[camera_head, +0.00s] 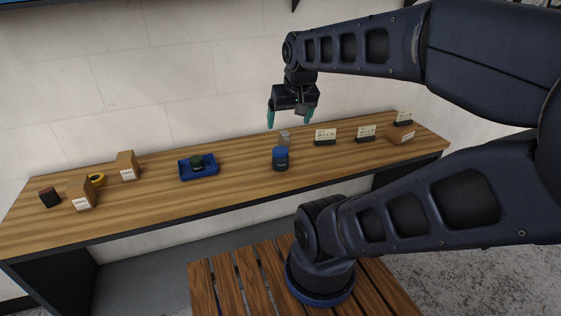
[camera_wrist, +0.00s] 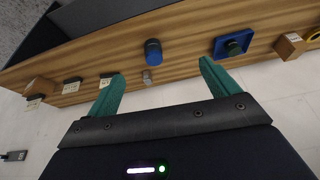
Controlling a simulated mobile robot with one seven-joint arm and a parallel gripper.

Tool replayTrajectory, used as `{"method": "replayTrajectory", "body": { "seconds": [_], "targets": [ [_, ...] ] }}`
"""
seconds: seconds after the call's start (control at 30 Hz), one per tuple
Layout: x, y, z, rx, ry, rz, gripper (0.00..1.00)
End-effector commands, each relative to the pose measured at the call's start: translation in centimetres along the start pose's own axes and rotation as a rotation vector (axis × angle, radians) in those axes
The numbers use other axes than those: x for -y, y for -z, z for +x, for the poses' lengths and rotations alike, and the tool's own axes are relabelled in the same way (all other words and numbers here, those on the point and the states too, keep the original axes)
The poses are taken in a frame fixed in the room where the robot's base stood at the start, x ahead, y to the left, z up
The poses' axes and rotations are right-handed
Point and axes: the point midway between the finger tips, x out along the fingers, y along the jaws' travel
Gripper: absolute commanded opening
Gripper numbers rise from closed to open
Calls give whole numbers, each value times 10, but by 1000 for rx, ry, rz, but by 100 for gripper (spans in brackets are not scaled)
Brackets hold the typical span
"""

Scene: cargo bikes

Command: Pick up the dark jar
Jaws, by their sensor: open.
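A dark jar with a blue lid (camera_head: 280,160) stands upright on the wooden counter (camera_head: 235,178), right of the middle. In the wrist view this jar (camera_wrist: 153,52) lies ahead, between the lines of my fingers. A dark green round item (camera_head: 196,161) sits in a blue tray (camera_head: 212,172) to its left; the tray also shows in the wrist view (camera_wrist: 219,51). My gripper (camera_head: 291,121) is open and empty, with teal fingers pointing down. It hangs above the back of the counter, higher than the jar and apart from it. Its fingers also show in the wrist view (camera_wrist: 162,72).
A small grey item (camera_head: 284,137) stands just behind the jar. Boxes (camera_head: 81,193), yellow tape (camera_head: 97,180) and a dark red block (camera_head: 49,197) are at the left. A wall backs the counter.

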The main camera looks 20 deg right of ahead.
Motion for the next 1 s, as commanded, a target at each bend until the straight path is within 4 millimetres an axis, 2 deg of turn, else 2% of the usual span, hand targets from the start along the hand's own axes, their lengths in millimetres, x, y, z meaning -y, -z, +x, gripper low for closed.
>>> {"method": "replayTrajectory", "body": {
  "seconds": [0.27,0.47,0.7,1.0],
  "targets": [
    [-4,39,32,86,-21,357,87],
    [-10,67,64,146,-59,655,87],
    [-17,96,110,207,-131,1012,87],
    [-28,122,175,260,-256,1444,87]
  ]
}}
